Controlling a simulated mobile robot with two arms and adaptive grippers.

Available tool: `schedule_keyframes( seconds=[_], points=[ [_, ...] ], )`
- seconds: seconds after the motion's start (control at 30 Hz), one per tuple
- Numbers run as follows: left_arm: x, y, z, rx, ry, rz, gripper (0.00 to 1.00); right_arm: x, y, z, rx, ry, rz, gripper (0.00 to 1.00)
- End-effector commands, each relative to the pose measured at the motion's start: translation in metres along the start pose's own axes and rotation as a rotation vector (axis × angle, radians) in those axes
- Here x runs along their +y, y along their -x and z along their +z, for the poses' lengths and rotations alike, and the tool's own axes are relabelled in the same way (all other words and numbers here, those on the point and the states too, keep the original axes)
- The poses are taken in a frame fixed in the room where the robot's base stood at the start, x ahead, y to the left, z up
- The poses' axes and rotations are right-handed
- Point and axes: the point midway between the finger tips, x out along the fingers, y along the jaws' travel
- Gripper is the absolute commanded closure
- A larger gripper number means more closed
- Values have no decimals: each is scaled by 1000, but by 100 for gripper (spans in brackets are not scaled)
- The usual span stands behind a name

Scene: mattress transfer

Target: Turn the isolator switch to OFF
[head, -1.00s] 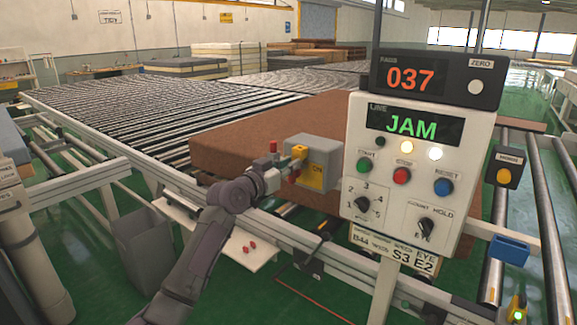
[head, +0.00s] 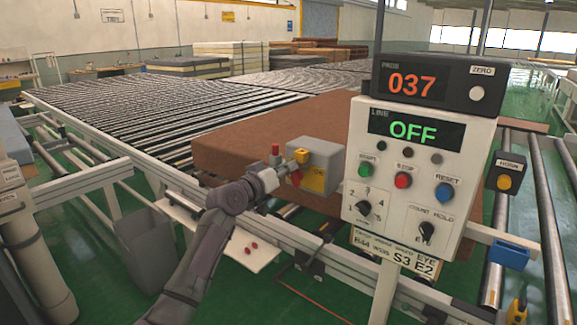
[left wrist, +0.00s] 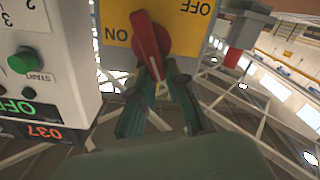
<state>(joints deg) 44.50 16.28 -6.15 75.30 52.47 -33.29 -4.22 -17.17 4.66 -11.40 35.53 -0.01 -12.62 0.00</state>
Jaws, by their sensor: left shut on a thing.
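The isolator switch is a grey box (head: 318,155) with a yellow plate, mounted beside the conveyor. In the left wrist view its yellow plate (left wrist: 120,28) shows upside down, with ON at left and OFF at upper right. Its red handle (left wrist: 147,42) stands out from a round red base, its end toward my fingers. My left gripper (left wrist: 158,84) is shut on the handle's end; it also shows in the head view (head: 285,178). The handle's exact angle against the markings is hard to tell. My right gripper is not in view.
A control panel (head: 385,230) stands close to the right of the switch, its line display reading OFF. A brown mattress (head: 240,140) lies on rollers behind the switch. A white shelf (head: 225,245) and a grey bin (head: 150,245) are below at left.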

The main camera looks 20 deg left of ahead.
Motion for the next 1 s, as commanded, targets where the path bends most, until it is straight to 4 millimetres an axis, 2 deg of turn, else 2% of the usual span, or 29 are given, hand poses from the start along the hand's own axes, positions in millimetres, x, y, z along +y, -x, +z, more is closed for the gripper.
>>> schedule_keyframes(
  seconds=[0.03,1.0],
  points=[
    [-2,-1,5,-13,50,-2,100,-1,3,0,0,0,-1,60],
    [-21,-1,19,-18,936,-5,100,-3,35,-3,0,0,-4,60]
  ],
)
